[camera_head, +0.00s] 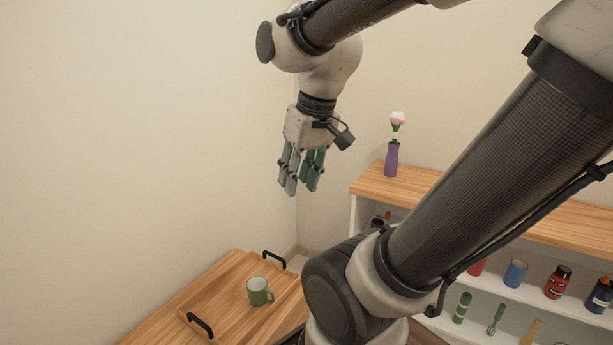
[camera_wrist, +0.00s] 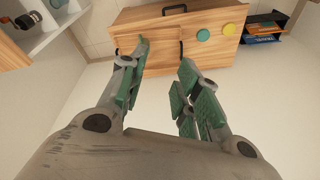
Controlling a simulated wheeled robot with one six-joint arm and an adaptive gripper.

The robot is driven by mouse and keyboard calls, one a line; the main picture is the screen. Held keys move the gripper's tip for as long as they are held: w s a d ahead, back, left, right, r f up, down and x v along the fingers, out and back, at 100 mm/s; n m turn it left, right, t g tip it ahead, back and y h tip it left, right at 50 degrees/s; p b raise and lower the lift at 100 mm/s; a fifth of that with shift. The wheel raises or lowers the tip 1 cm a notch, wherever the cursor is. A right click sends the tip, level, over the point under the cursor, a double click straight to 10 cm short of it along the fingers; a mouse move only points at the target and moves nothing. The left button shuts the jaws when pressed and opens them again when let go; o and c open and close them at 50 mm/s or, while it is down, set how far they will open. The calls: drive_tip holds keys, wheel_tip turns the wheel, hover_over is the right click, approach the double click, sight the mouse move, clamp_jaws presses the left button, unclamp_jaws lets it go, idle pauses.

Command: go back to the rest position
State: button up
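My gripper (camera_head: 301,190) hangs in the air with its fingers pointing down, above and behind the wooden tray in the head view. In the wrist view my gripper (camera_wrist: 164,55) has its green-padded fingers spread apart, with nothing seen between them. My arm is raised and bent, reaching in from the upper right. The green mug (camera_head: 258,291) stands upright on the wooden tray (camera_head: 221,291), well below my gripper and apart from it. The mug cannot be made out in the wrist view.
A white shelf with a wooden top (camera_head: 368,187) stands at the right, bearing a purple vase (camera_head: 391,160) with a pink flower. Below are a blue cup (camera_head: 515,273), a red jar (camera_head: 558,282) and utensils. The wrist view shows a yellow disc (camera_wrist: 229,29) and a green disc (camera_wrist: 202,35).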

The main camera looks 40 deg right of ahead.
drive_tip(key=shift+s+d+r+n+t+h, duration=0.1)
drive_tip(key=shift+s+r+n+t+h, duration=0.05)
drive_tip(key=shift+s+n+t, duration=0.3)
drive_tip(key=shift+s+r+n+t+h, duration=0.15)
drive_tip(key=shift+s+n+t, duration=0.1)
drive_tip(key=shift+s, duration=0.3)
